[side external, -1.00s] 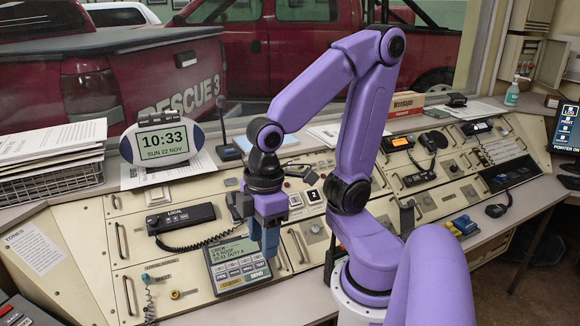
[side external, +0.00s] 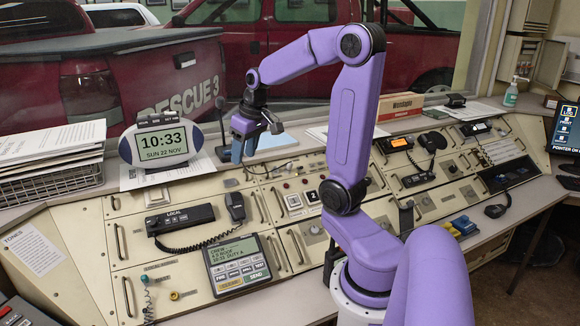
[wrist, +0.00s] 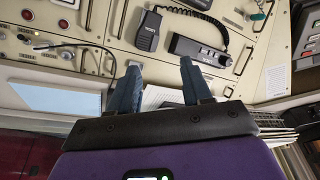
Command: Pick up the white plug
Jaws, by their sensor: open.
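My gripper (side external: 239,150) is raised above the back of the console, in front of the clear glass. Its two blue fingers stand apart in the wrist view (wrist: 160,66), with nothing between them. A thin dark cable (wrist: 82,44) runs across the panel left of the fingers in the wrist view. A teal plug (side external: 145,279) with a coiled cord and a yellow one (side external: 174,295) sit at the console's lower left.
A black handset (side external: 235,207) and a radio (side external: 180,218) with a coiled cord lie on the panel. A clock (side external: 162,140) stands at the back left beside a paper-filled wire tray (side external: 52,182). A desk microphone (side external: 222,142) stands just left of my gripper.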

